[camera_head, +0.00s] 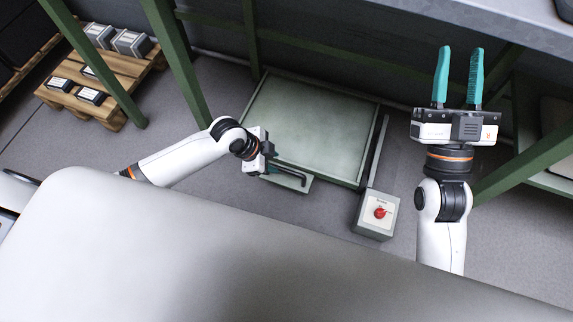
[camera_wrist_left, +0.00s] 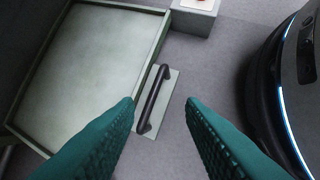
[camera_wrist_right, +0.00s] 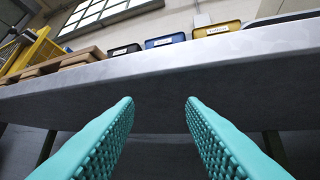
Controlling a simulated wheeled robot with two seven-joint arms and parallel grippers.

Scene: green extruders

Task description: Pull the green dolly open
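The green dolly (camera_head: 308,125) is a low, flat tray with a raised rim on the floor under the green frame. A dark bar handle (camera_head: 292,176) sits on a plate at its front edge. The left wrist view shows the dolly (camera_wrist_left: 85,60) and the handle (camera_wrist_left: 152,98) between and beyond the fingertips. My left gripper (camera_head: 285,170) is at the handle in the head view; in its wrist view its fingers (camera_wrist_left: 160,102) are apart and not closed on the bar. My right gripper (camera_head: 458,62) is raised, open and empty, facing a grey tabletop edge (camera_wrist_right: 160,85).
A grey box with a red knob (camera_head: 376,214) stands right of the dolly's front corner. Green frame legs (camera_head: 178,60) flank the dolly. A wooden pallet (camera_head: 105,85) with boxes lies at the left. Floor in front of the dolly is partly clear.

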